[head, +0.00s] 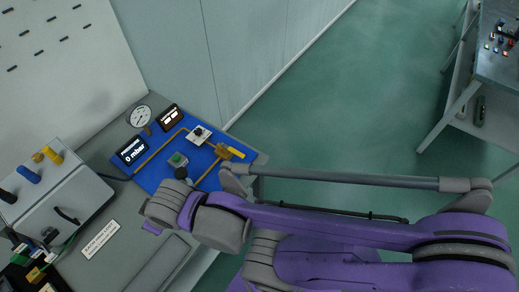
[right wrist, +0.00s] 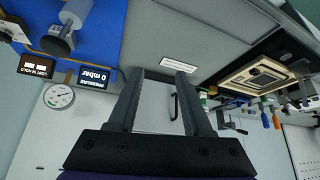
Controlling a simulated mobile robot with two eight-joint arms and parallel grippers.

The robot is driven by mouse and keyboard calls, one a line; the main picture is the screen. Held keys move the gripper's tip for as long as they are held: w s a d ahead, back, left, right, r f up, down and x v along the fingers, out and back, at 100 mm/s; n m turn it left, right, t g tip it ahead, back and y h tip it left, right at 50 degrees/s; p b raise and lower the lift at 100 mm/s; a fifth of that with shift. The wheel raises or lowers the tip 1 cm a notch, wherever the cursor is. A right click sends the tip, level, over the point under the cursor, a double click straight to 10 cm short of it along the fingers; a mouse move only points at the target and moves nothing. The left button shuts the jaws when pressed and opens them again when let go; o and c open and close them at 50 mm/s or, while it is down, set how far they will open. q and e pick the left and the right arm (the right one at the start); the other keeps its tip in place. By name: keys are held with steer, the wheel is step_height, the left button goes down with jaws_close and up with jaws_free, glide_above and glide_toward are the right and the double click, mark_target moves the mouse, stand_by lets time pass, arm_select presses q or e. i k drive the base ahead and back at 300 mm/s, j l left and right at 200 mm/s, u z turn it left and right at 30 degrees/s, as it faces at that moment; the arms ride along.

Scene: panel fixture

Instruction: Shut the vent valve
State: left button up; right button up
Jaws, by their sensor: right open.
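A brass valve (head: 222,151) with a yellow lever handle (head: 236,153) sits near the right end of the blue panel (head: 205,158), on a brass pipe. I cannot read a label on it. A black knob on a white plate (head: 199,134) is beside it; the plate's edge also shows in the right wrist view (right wrist: 12,30). My right arm reaches in from the right over the panel's front edge. Its gripper is mostly hidden in the head view. My left gripper is not seen.
A grey case (head: 60,190) stands left.

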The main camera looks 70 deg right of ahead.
mark_target(230, 148)
steer(key=z, duration=2.25)
steer(key=i+l+u, duration=0.5)
steer(key=l, duration=0.3)
